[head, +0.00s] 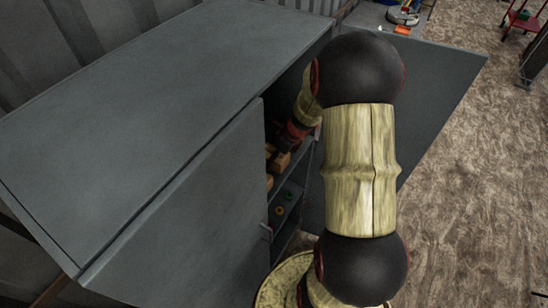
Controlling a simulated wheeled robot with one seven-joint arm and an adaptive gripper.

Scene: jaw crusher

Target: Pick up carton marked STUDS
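Small tan cartons (281,162) stand on an upper shelf inside the open grey cabinet (160,110). They are small and partly hidden by the cabinet door and my arm, and no marking can be read, so I cannot tell which is the STUDS carton. My arm reaches through the cabinet opening from the right. Its dark and red end, with my gripper (288,140), is close to the cartons. The fingertips are too small and dark to make out, and I cannot tell whether they touch or hold a carton.
The near cabinet door (190,220) stands to the left of the opening. The other door (440,85) is swung wide open beyond my arm. A lower shelf holds small yellow and green round items (280,210). A red cart (522,18) stands far right. The brown floor at right is clear.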

